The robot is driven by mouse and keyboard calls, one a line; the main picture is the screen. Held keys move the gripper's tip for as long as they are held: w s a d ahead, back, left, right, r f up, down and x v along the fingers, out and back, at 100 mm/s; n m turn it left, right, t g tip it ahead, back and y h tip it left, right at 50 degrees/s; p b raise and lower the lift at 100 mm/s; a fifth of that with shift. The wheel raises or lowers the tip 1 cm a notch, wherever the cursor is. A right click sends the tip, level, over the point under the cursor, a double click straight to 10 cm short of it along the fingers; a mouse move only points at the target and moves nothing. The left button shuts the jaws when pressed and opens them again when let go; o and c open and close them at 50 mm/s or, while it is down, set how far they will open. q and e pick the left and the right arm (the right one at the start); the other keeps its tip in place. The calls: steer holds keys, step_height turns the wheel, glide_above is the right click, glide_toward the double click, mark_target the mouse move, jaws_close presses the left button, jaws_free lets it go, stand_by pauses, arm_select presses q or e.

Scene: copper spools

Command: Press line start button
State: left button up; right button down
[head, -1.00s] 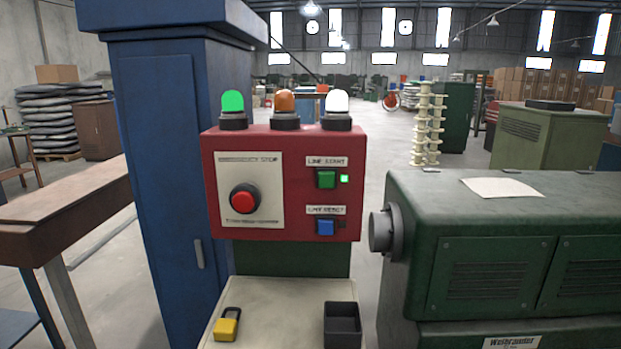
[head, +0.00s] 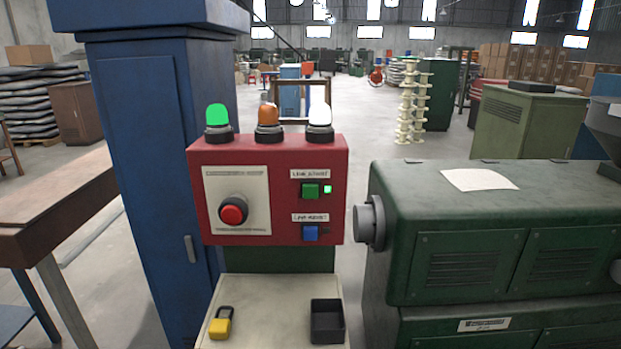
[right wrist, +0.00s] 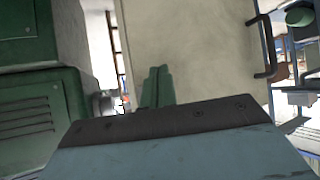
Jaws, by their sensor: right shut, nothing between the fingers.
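The line start button (head: 311,191) is a green square button under a white label on the right half of the red control box (head: 197,188). A small green light (head: 327,189) glows beside it. A blue button (head: 311,233) sits below it, and a round red emergency stop button (head: 233,211) is on a pale plate at the left. Neither gripper shows in the head view. In the right wrist view my right gripper (right wrist: 157,86) has its narrow green fingers together, with nothing between them. The line start button cannot be made out in that view.
A pale shelf (head: 265,300) below bears a yellow padlock (head: 220,323) and a dark tray (head: 327,322). A blue cabinet (head: 150,130) stands left, a green machine (head: 480,240) right.

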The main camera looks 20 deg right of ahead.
mark_target(311, 191)
arm_select(q)
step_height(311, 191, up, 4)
steer(key=p, duration=0.4)
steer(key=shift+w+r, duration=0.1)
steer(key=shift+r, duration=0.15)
arm_select(e)
steer(key=w+a+r+t+y, duration=0.1)
steer(key=w+r+t, duration=0.2)
steer(key=r, duration=1.1)
steer(key=w+a+r+t+y, duration=0.1)
steer(key=r+t, duration=0.5)
steer(key=r, duration=0.8)
steer(key=w+a+r+n+t+y, duration=0.1)
steer(key=w+r+t+y, duration=0.2)
steer(key=r, duration=1.1)
steer(key=shift+w+a+r+t, duration=0.4)
steer(key=shift+w+t, duration=0.4)
steer(key=shift+t, duration=0.1)
arm_select(q)
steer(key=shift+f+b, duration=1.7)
steer(key=shift+b, duration=0.1)
arm_select(e)
steer(key=w+d, duration=0.2)
steer(key=w, duration=0.6)
steer(key=shift+w+d, duration=0.25)
steer(key=shift+w, duration=0.15)
